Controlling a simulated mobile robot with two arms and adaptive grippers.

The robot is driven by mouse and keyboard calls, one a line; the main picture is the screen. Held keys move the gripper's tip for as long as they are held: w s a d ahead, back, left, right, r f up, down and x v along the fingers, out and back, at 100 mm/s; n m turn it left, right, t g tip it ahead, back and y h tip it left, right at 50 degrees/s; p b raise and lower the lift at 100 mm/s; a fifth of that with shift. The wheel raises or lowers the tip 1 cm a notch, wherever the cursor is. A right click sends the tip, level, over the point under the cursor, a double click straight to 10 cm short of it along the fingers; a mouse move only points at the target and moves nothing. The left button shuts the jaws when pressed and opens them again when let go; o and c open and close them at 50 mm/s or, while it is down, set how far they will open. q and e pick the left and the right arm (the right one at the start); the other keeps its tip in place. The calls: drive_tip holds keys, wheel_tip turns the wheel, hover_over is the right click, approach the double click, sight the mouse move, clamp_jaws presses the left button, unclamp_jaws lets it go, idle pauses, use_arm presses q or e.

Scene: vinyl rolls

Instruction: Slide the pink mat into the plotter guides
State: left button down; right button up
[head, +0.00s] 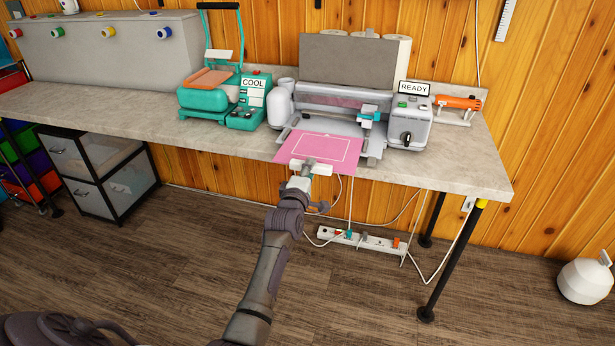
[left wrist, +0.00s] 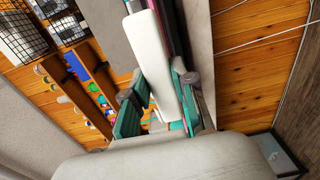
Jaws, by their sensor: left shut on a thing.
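The pink mat (head: 290,149) with a pale printed outline lies roughly flat in front of the plotter (head: 345,95). Its near part overhangs the table's front edge. Its far edge is at the plotter's grey front bed (head: 375,143); I cannot tell whether it sits between the guides. My left gripper (head: 306,168) is shut at the white bar (head: 323,170) on the mat's near edge. In the left wrist view this white bar (left wrist: 150,60) lies between the teal-and-grey fingers (left wrist: 158,100), and the mat is only a thin edge. My right gripper is not in view.
A teal heat press (head: 215,95) marked COOL stands left of the plotter. A grey control box (head: 408,122) marked READY and an orange tool (head: 458,103) stand at the right. The worktop (head: 480,165) is bare at the front right. A power strip (head: 362,241) and cables hang below.

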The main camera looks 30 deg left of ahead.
sight(317, 156)
use_arm(q)
drive_tip(key=shift+b+x, duration=1.55)
drive_tip(key=shift+x, duration=1.1)
drive_tip(key=shift+r, duration=0.1)
drive_tip(key=shift+w+a+b, duration=0.1)
drive_tip(key=shift+w+b, duration=0.25)
drive_tip(key=shift+b, duration=0.1)
drive_tip(key=shift+w+a+b, duration=0.15)
drive_tip(key=shift+w+b, duration=0.3)
drive_tip(key=shift+w, duration=0.05)
drive_tip(key=shift+w+a+b, duration=0.1)
drive_tip(key=shift+w+b, duration=0.35)
drive_tip(key=shift+w, duration=0.1)
